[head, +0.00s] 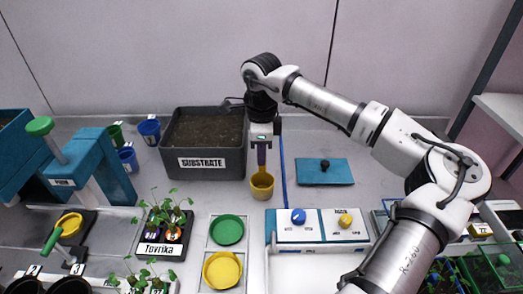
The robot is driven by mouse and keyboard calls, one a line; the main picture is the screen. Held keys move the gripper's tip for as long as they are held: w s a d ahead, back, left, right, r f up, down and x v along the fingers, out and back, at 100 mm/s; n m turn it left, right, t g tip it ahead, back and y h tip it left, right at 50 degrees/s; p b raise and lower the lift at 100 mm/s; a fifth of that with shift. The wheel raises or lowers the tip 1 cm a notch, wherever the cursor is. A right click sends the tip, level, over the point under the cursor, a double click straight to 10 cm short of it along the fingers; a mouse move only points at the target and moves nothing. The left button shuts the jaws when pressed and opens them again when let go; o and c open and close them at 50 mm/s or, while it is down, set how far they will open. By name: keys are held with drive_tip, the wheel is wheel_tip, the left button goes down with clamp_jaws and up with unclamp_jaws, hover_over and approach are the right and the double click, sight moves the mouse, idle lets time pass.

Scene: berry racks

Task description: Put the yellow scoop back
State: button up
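The yellow scoop (262,187) is a small round cup, open at the top, below my gripper (262,142). A narrow dark upright piece, seemingly its handle, runs from between the fingers down to the cup. My gripper points down and appears shut on that handle. I cannot tell if the cup's underside touches the table. A yellow ring-like piece (70,225) sits on a black stand at the left; I cannot tell if it is the scoop's holder.
A blue-and-white panel with a blue knob (298,216) and a yellow knob (345,220) stands close to the right. A white tray (211,243) holds green and yellow discs. A blue plate (325,171) lies behind. Seedlings (166,212) and blue cups (149,131) stand left.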

drive_tip(key=shift+o, duration=1.4)
drive_tip(key=shift+r, duration=0.15)
wheel_tip(320, 180, up, 12)
drive_tip(key=b, duration=0.1)
drive_tip(key=shift+b, duration=0.35)
